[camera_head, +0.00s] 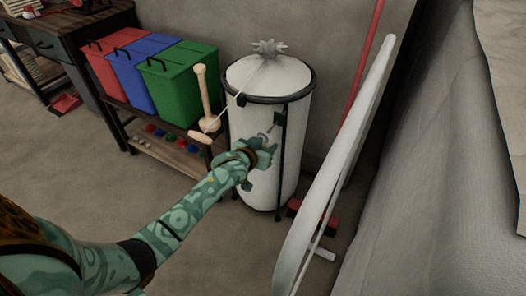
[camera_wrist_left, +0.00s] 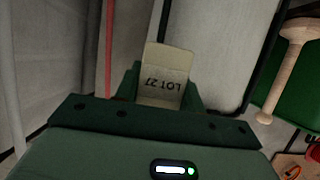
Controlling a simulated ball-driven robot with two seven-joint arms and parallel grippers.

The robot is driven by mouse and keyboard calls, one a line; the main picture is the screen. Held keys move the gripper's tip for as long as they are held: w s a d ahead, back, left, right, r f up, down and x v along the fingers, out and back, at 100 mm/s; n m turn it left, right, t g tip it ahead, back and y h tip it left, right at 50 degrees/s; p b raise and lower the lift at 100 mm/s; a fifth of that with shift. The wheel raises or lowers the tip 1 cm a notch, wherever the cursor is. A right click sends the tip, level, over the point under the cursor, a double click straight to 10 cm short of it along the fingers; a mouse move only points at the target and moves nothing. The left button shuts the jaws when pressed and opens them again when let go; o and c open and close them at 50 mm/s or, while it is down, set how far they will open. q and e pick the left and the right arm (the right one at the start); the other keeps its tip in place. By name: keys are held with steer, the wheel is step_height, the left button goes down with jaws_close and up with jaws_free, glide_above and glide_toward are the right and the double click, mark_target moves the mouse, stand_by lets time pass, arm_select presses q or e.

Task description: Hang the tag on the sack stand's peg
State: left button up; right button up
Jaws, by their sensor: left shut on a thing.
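The sack stand has a black hoop (camera_head: 311,88) and black legs around a tall white sack (camera_head: 262,185) tied at the top. My left gripper (camera_head: 266,150) is in front of the sack, below the hoop. In the left wrist view a cream tag (camera_wrist_left: 161,75) reading "LOT 27" upside down stands between the shut fingers. A thin grey curved piece (camera_head: 266,136) shows above the gripper, possibly the tag's hook. My right gripper is not in view.
Red (camera_head: 100,66), blue (camera_head: 140,77) and green (camera_head: 180,90) bins sit on a shelf behind. A large white curved panel (camera_head: 330,185) stands close on the right.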

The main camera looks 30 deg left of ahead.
arm_select(q)
steer(key=shift+w+f, duration=0.25)
steer(key=shift+w, duration=0.15)
steer(key=w+b, duration=0.2)
steer(key=w, duration=0.1)
steer(key=w+b, duration=0.1)
steer(key=shift+w+a+f, duration=0.15)
steer(key=shift+f, duration=0.1)
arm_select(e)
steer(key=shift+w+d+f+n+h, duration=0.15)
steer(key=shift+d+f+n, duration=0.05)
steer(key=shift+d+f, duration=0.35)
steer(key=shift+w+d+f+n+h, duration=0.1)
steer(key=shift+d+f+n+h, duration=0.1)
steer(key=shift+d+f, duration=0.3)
arm_select(q)
steer(key=shift+f+b, duration=0.2)
steer(key=shift+b, duration=0.1)
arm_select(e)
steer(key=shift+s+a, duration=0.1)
arm_select(q)
steer(key=o, duration=1.3)
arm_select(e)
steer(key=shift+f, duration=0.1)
arm_select(q)
steer(key=shift+o, duration=0.2)
steer(key=shift+f, duration=0.1)
